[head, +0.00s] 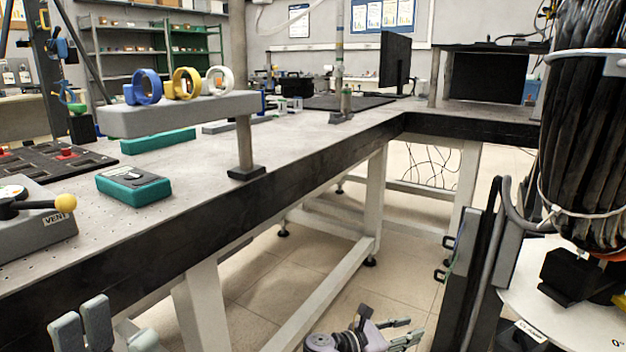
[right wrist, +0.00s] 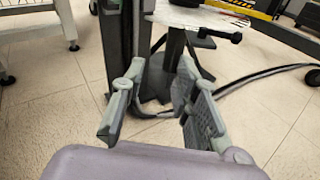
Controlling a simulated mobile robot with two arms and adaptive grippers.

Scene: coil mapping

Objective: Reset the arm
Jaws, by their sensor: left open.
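My left gripper (head: 81,318) is low at the bottom left of the head view, in front of the table edge, open and empty. My right gripper (head: 411,330) is at the bottom centre of the head view, over the floor and apart from the table. In the right wrist view its two fingers (right wrist: 158,110) stand apart with nothing between them. A blue coil (head: 147,87), a yellow coil (head: 186,83) and a white coil (head: 220,80) stand in a row on a raised grey stand (head: 180,115) on the table.
The long perforated table (head: 210,180) bears a teal-and-black device (head: 133,187) and a grey box with a yellow-knobbed lever (head: 35,220). At right, a big black coiled bundle (head: 585,150) stands above a round white plate (head: 565,320). Open floor (head: 300,262) lies between.

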